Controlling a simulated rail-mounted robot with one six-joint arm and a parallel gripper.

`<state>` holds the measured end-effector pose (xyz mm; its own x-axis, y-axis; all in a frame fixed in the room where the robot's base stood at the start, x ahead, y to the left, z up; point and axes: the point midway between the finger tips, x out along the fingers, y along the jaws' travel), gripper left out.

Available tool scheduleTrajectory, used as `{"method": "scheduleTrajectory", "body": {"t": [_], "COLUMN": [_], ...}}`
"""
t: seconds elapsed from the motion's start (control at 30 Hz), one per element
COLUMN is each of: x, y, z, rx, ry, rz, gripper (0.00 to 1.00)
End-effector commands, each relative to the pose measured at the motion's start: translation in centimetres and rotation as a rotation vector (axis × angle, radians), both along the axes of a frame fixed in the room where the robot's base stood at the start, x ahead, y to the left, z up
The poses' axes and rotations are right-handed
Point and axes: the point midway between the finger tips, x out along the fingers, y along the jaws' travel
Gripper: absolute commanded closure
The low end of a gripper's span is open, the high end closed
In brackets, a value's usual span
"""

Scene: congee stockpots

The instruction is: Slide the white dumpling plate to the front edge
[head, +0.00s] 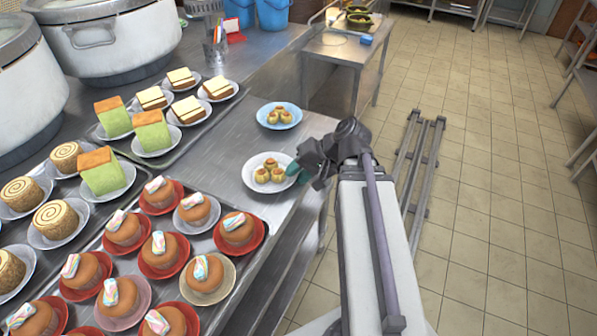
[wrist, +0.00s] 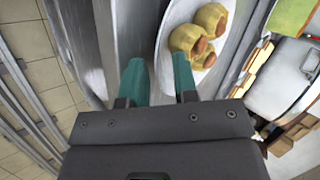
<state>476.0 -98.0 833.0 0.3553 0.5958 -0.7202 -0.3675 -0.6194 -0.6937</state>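The white plate (head: 250,171) holds three yellow dumplings (head: 270,171) and sits on the steel counter near its right-hand edge (head: 302,205). My gripper (head: 294,170) is at the plate's right rim in the head view. In the wrist view, the plate (wrist: 176,14) is at the top centre. My gripper (wrist: 159,62) has its two teal fingers apart with nothing clamped. The right finger overlaps the plate next to the dumplings, and the left finger lies outside the rim. Whether a finger touches the plate cannot be told.
A blue plate (head: 289,124) with similar dumplings stands just behind. Trays of cakes on red and white plates (head: 166,268) fill the counter to the left and front. Large stockpots (head: 110,45) stand at the back left. Open tiled floor (head: 500,170) lies to the right.

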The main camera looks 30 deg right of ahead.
Motion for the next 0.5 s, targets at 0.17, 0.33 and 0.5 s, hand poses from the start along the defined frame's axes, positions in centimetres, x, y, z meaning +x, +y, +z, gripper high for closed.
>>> {"method": "scheduleTrajectory", "body": {"t": [0.17,0.33,0.5], "x": [-0.1,-0.7,-2.0], "y": [-0.1,-1.1,-3.3], "z": [0.0,1.8,4.8], "rx": [-0.003,-0.003,-0.001], "ry": [0.003,0.003,0.002], "rz": [0.0,-0.003,-0.004], "gripper": [0.66,0.66,0.66]}}
